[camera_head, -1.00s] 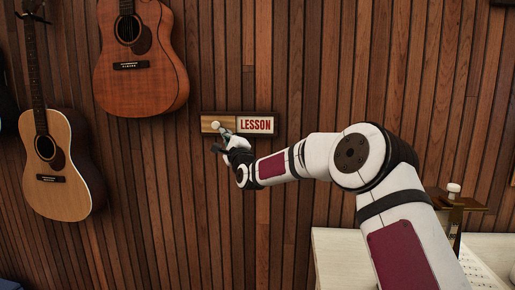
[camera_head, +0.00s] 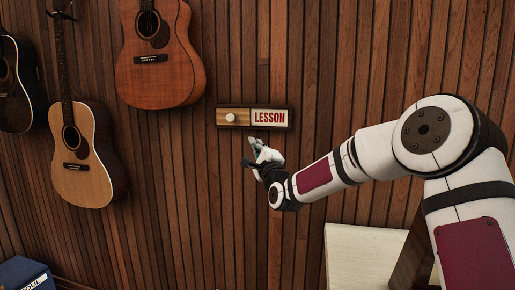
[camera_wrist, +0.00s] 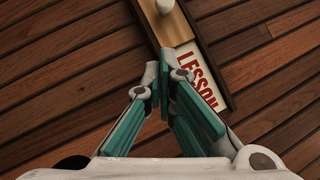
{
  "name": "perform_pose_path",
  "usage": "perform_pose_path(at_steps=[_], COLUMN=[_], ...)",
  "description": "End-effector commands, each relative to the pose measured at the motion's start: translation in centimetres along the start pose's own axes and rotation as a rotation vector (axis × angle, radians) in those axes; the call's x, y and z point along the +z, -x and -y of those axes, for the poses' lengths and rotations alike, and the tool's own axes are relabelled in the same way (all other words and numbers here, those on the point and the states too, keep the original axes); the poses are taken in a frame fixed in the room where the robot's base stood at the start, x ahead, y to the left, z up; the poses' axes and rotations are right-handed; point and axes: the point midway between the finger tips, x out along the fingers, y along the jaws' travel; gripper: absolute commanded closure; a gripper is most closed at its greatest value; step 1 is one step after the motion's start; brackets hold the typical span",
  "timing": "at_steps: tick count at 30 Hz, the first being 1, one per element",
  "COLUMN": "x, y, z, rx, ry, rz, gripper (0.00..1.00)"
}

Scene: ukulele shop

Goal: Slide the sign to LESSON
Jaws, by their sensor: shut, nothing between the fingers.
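The sign (camera_head: 252,126) is a dark-framed strip on the wood-plank wall. Its right part shows LESSON in red on white (camera_head: 269,117). A wooden slider (camera_head: 242,118) with a round white knob (camera_head: 230,117) covers its left part. My gripper (camera_head: 252,150) is below the sign, apart from the knob, with its fingers shut and empty. In the wrist view the gripper (camera_wrist: 166,85) shows teal finger pads and hides part of the LESSON panel (camera_wrist: 192,66). The knob (camera_wrist: 181,19) and slider (camera_wrist: 170,28) are at the top there.
Acoustic guitars hang on the wall to the left, a reddish one (camera_head: 160,75) and a pale one (camera_head: 85,175). A white counter (camera_head: 365,255) stands at the lower right. A blue box (camera_head: 25,273) is at the lower left. The wall around the sign is clear.

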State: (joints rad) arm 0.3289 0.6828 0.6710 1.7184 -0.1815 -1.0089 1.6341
Motion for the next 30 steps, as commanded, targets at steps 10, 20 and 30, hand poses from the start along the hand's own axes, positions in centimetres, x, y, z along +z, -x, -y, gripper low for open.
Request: perform_pose_path(at_steps=[10, 20, 30], x=[0.0, 0.7, 3.4], y=[1.6, 1.8, 9.2], z=[0.0, -0.1, -1.6], rx=[0.0, 0.036, 0.501], ry=[0.0, 0.046, 0.622], rz=[0.001, 0.006, 0.054], gripper=[1.0, 1.0, 1.0])
